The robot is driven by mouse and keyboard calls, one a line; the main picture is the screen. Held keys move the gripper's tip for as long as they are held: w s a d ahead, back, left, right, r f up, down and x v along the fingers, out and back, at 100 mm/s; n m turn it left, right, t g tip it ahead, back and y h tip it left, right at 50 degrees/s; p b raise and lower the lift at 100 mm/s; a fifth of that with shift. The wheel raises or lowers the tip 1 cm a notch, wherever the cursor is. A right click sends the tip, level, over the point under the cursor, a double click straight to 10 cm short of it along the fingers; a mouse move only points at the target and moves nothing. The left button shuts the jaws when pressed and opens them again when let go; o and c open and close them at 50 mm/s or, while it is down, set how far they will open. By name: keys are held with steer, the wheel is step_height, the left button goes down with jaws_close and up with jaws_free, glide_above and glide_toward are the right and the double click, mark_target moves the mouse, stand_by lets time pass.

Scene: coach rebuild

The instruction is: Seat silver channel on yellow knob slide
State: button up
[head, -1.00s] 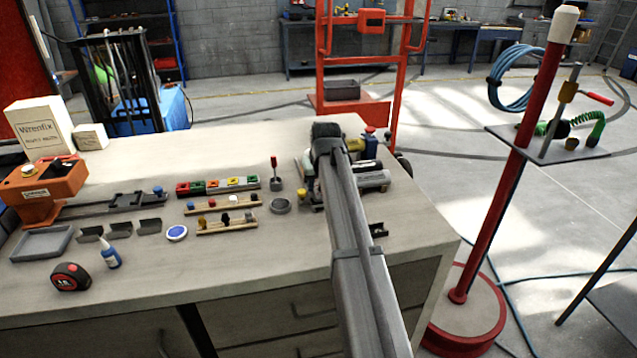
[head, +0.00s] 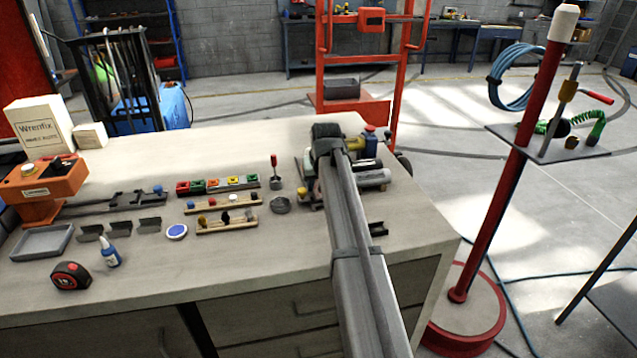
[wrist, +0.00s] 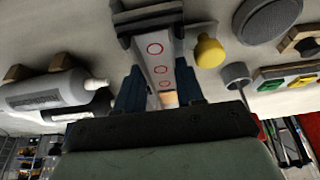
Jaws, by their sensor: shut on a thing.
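In the wrist view, my gripper (wrist: 160,84) has its two dark blue fingers on either side of a pale silver channel (wrist: 161,60) and is shut on it. Red rings mark the channel's face. The channel's far end meets a dark grey bracket-like piece (wrist: 150,20); I cannot tell whether they touch. A yellow knob (wrist: 210,51) stands just right of the channel.
A round grey disc (wrist: 267,17) and a slim grey post (wrist: 236,76) lie right of the knob. A grey cylinder (wrist: 48,90) lies to the left.

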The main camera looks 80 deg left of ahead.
steer(key=o, duration=1.1)
steer(key=shift+s, duration=0.1)
steer(key=shift+c, duration=0.2)
steer(key=shift+o, duration=1)
steer(key=shift+s, duration=0.1)
steer(key=shift+c, duration=0.3)
steer(key=shift+r, duration=0.1)
